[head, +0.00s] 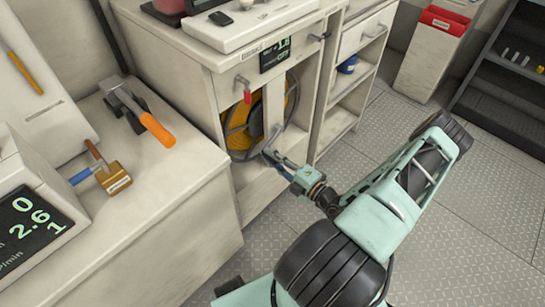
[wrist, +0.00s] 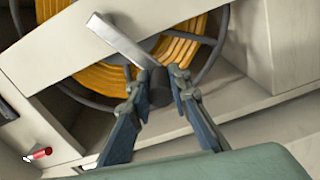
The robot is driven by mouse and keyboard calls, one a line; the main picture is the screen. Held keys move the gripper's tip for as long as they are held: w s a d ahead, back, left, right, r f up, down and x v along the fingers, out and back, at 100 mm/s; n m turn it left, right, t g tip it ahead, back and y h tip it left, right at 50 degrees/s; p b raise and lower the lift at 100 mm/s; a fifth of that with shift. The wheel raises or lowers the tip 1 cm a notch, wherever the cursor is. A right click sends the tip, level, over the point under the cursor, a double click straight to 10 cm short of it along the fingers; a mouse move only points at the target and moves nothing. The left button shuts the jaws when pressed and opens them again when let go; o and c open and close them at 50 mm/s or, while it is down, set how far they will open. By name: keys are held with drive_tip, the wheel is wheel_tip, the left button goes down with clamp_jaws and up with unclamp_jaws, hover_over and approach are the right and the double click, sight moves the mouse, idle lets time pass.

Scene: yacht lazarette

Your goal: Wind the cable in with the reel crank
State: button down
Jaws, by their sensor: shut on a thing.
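The cable reel (head: 238,130) sits inside an opening in the pale cabinet, with yellow cable (head: 292,92) wound on it. The coils of yellow cable also show in the wrist view (wrist: 185,48), behind a slanted pale panel. The crank (wrist: 122,40) is a flat grey arm ending in a dark knob (wrist: 160,88). My gripper (head: 270,154) is at the front of the reel, low on its right side. In the wrist view my gripper (wrist: 159,84) has its two fingers shut on the dark knob, one on each side. The fingers partly hide the knob.
A small display (head: 275,54) and a red-tipped lever (head: 247,94) are on the cabinet front above the reel. Metal floor (head: 440,220) is open at right.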

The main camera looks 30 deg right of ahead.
drive_tip(key=shift+a, duration=0.1)
drive_tip(key=c, duration=1.8)
unclamp_jaws()
drive_tip(key=shift+s, duration=0.1)
drive_tip(key=v, duration=0.7)
drive_tip(key=shift+s, duration=0.15)
